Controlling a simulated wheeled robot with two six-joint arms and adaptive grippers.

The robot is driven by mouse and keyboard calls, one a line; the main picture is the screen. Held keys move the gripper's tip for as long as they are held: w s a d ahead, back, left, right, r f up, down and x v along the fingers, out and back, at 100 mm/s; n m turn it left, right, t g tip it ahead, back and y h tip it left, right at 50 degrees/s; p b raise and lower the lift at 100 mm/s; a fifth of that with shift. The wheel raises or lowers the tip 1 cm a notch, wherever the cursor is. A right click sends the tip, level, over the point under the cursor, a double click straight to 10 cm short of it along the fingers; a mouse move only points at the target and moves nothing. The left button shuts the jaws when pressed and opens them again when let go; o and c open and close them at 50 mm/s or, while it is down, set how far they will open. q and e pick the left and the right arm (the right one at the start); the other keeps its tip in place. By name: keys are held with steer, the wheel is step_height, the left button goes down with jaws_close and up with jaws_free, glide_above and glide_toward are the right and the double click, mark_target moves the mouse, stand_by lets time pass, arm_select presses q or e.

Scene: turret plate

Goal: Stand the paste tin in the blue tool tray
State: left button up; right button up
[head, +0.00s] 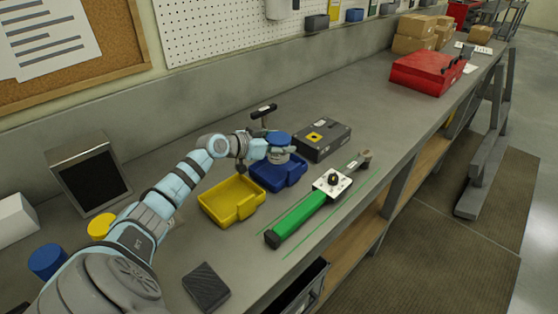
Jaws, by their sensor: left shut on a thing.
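My left gripper (268,151) reaches in from the left and is shut on the paste tin (278,139), which shows a blue top and a greyish side below it. The tin looks upright and is at the back part of the blue tool tray (290,176). I cannot tell whether its base touches the tray floor, as the gripper and the tray hide part of it. My right gripper is not in view.
A yellow tray (233,212) sits left of the blue one. A dark box (323,140) stands close behind right. A green bar with a white plate (332,182) lies in front. A red toolbox (425,74) is farther back. A dark block (206,286) lies near the front.

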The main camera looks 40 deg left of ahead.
mark_target(279, 158)
arm_select(q)
step_height(279, 158, down, 5)
steer(key=shift+f+b, duration=0.1)
steer(key=shift+b, duration=0.3)
steer(key=shift+f, duration=0.2)
steer(key=o, duration=1.1)
steer(key=shift+s+d+r, duration=0.1)
steer(key=shift+r, duration=0.05)
